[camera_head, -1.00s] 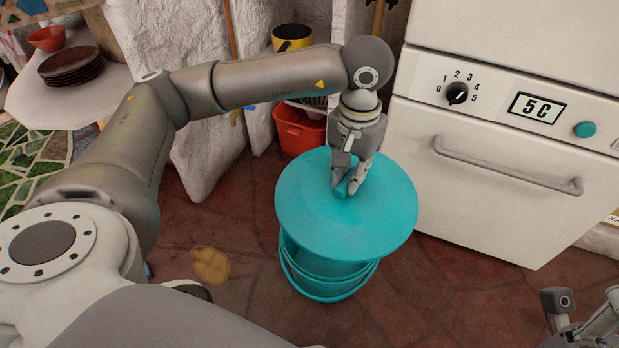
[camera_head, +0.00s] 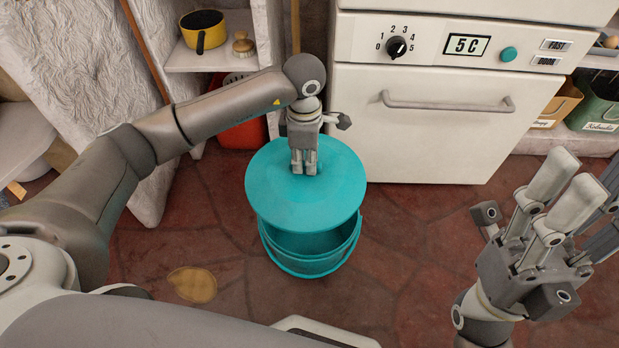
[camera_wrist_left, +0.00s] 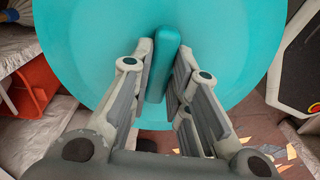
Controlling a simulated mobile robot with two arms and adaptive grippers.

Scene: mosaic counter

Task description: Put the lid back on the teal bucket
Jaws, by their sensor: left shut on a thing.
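The teal lid (camera_head: 290,205) is a round disc held level above the teal bucket (camera_head: 310,264). It sits toward the far side, so a dark strip of the bucket's inside shows under its near edge. My left gripper (camera_head: 304,172) points down and is shut on the lid's bar handle, which shows between its fingers in the left wrist view (camera_wrist_left: 164,58). The lid hides most of the bucket's opening, so I cannot tell whether its far edge touches the rim. My right gripper (camera_head: 570,188) is raised at the right, fingers up, open and empty.
A white oven (camera_head: 430,140) stands just behind and right of the bucket. A red bin (camera_head: 243,132) and a shelf with a yellow pot (camera_head: 202,32) are behind left. A tan patch (camera_head: 193,285) lies on the floor. The tiled floor right of the bucket is clear.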

